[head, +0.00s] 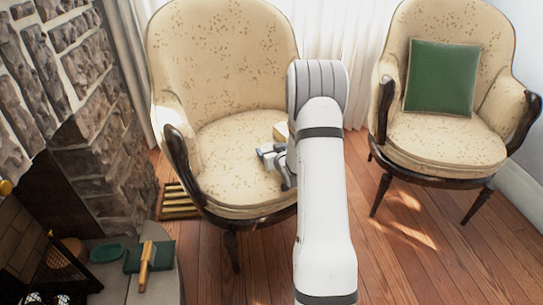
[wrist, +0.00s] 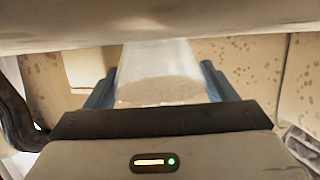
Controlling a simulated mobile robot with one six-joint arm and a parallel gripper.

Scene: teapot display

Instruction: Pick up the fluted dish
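My gripper (head: 268,158) is low over the seat of the left armchair (head: 235,160). In the wrist view its two blue-grey fingers (wrist: 160,85) stand wide apart. A pale, whitish, see-through shape (wrist: 158,62) fills the space between them, with a speckled lower part. It may be the fluted dish, but I cannot tell for sure, nor whether the fingers touch it. In the head view I cannot make out this shape; my arm hides part of the seat. A small cream block-like thing (head: 281,131) is on the seat beside my gripper, partly hidden by my arm.
The right armchair (head: 450,140) holds a green cushion (head: 441,78). A stone fireplace (head: 85,110) stands at the left. On its hearth are a green dish (head: 106,252) and a yellow-handled brush (head: 147,265). The wooden floor (head: 400,250) is clear at the front right.

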